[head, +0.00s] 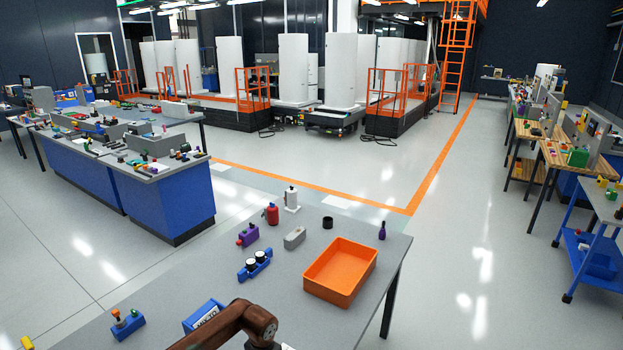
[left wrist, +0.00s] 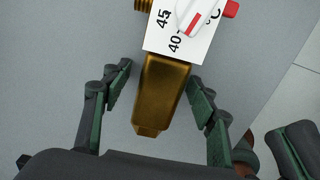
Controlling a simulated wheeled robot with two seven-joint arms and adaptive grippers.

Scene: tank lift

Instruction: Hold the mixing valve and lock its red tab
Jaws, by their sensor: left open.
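The mixing valve shows in the left wrist view: a brass body (left wrist: 162,90) with a white dial plate (left wrist: 187,38) marked 40 and 45 and a white knob with a red mark. A red tab (left wrist: 231,8) sticks out at the plate's upper right. My left gripper (left wrist: 158,80) is open, its green-padded fingers on either side of the brass body, with a gap visible on the left. Another dark part with green shows at the lower right, perhaps my right gripper (left wrist: 295,150), mostly cut off. In the head view the valve cannot be made out.
In the head view, an orange tray (head: 341,271) stands on the grey table.

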